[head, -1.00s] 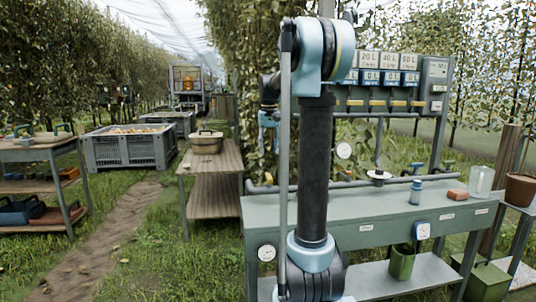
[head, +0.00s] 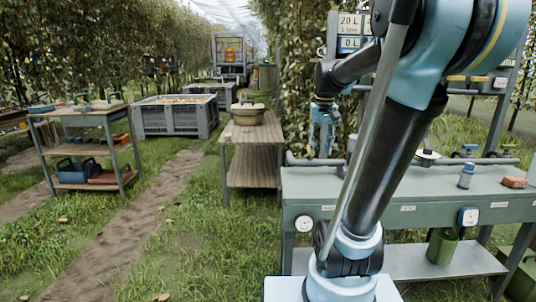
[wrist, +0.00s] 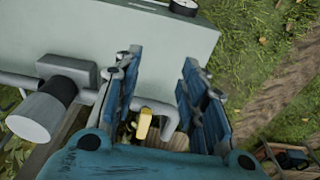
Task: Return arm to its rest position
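My arm stands large in the head view, its upper link tilted to the right in front of the green-grey bench (head: 345,190). A small yellow part (wrist: 144,124) and a grey pipe show beyond the gap.
A wooden table (head: 252,160) with a round basket (head: 247,113) stands left of the bench. Grey crates (head: 176,118) and a shelf cart (head: 85,145) are further left. A dirt path and grass lie open at front left.

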